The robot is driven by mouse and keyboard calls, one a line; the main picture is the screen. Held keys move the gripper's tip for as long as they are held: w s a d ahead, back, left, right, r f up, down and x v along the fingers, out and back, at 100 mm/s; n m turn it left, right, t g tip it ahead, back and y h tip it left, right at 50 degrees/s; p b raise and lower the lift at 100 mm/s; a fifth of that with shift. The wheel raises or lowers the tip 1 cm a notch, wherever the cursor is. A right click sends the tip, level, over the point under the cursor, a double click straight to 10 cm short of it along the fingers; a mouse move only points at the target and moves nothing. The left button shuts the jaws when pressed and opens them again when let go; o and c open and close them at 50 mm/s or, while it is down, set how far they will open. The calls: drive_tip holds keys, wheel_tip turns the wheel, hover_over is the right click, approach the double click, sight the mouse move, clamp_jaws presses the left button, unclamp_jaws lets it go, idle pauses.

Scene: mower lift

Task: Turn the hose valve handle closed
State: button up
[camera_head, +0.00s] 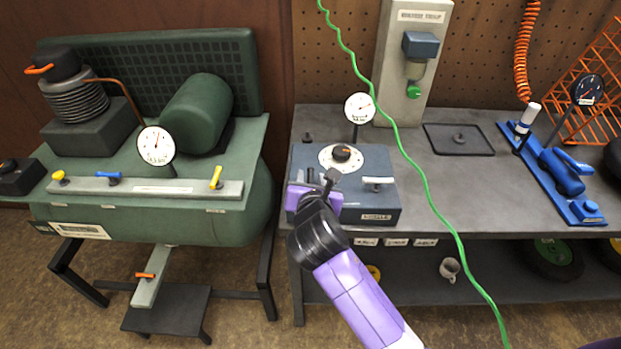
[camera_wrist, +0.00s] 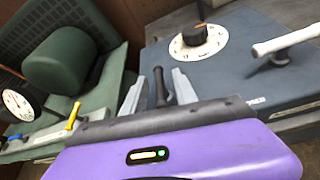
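A blue-grey box (camera_head: 365,205) on the bench carries a dial knob (camera_head: 342,153) on a white scale, a white lever (camera_head: 378,181) at its right and a black handle (camera_wrist: 160,87) at its left. No label I can read tells which is the hose valve handle. My gripper (camera_wrist: 157,90) is at the box's left side, its two pale fingers apart, one on each side of the black handle. Gaps seem to show beside the handle; contact is not clear. In the head view my gripper (camera_head: 328,182) and wrist hide part of the box's left front.
A green compressor (camera_head: 255,205) stands left, with a gauge (camera_head: 156,146) and blue and yellow levers (camera_head: 216,177) on a rail. A gauge (camera_head: 359,108) rises behind the box. A green hose (camera_head: 425,185) hangs right of it. Bare bench top (camera_head: 425,205) lies to its right.

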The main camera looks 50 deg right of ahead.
drive_tip(key=shift+w+d+f, duration=0.1)
drive_tip(key=shift+w+d, duration=0.1)
clamp_jaws()
